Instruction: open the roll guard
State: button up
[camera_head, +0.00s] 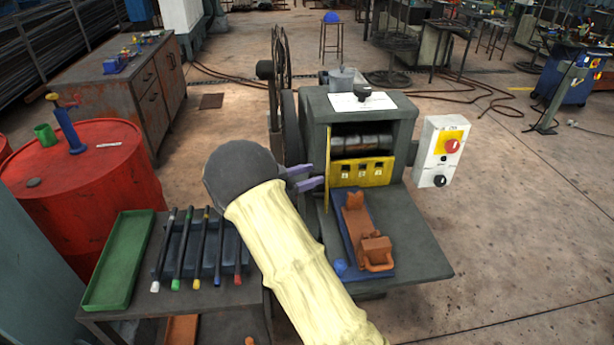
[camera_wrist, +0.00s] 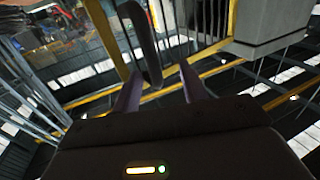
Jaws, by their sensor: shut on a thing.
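The roll guard (camera_head: 327,170) is a thin yellow panel seen nearly edge-on at the left side of the machine's front opening. It stands out from the opening, and the dark rolls (camera_head: 362,142) show beside it. My gripper (camera_head: 317,175) comes from the left, with its purple fingers reaching the guard's left side. In the wrist view a dark upright handle (camera_wrist: 143,40) runs down between the fingers of my gripper (camera_wrist: 161,72). The fingers are shut on this handle.
A yellow block with labels (camera_head: 362,172) sits below the rolls. A blue tray (camera_head: 345,225) with an orange part (camera_head: 372,248) lies on the machine's table. A control box (camera_head: 440,150) stands to the right. A rod rack (camera_head: 200,250) and green tray (camera_head: 118,262) are at left.

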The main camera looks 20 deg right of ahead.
jog(key=shift+w+r, duration=0.15)
jog(key=s+a+b, duration=0.1)
jog(key=a, duration=0.7)
jog(key=s+a+b, duration=0.1)
jog(key=s+a, duration=0.1)
jog(key=a, duration=0.7)
jog(key=shift+s, duration=0.25)
jog(key=w+d+r+n+t+y+p, duration=0.3)
jog(key=w+d+r+n+t+y, duration=0.45)
jog(key=w+t+y, duration=0.2)
jog(key=s+d+f+n+g+y+p, duration=0.1)
jog(key=s+d+f+n+g+y, duration=0.1)
jog(key=s, duration=0.8)
jog(key=s+d+f+n+g+y+p, duration=0.1)
jog(key=s+g, duration=0.4)
jog(key=s, duration=0.6)
jog(key=s+d+f+n+g+y+p, duration=0.2)
jog(key=s+f+n+g+y, duration=0.1)
jog(key=s, duration=0.7)
jog(key=shift+s+d+f+n+y, duration=0.25)
jog(key=shift+d+f+n+y, duration=0.15)
jog(key=shift+f+n+y, duration=0.5)
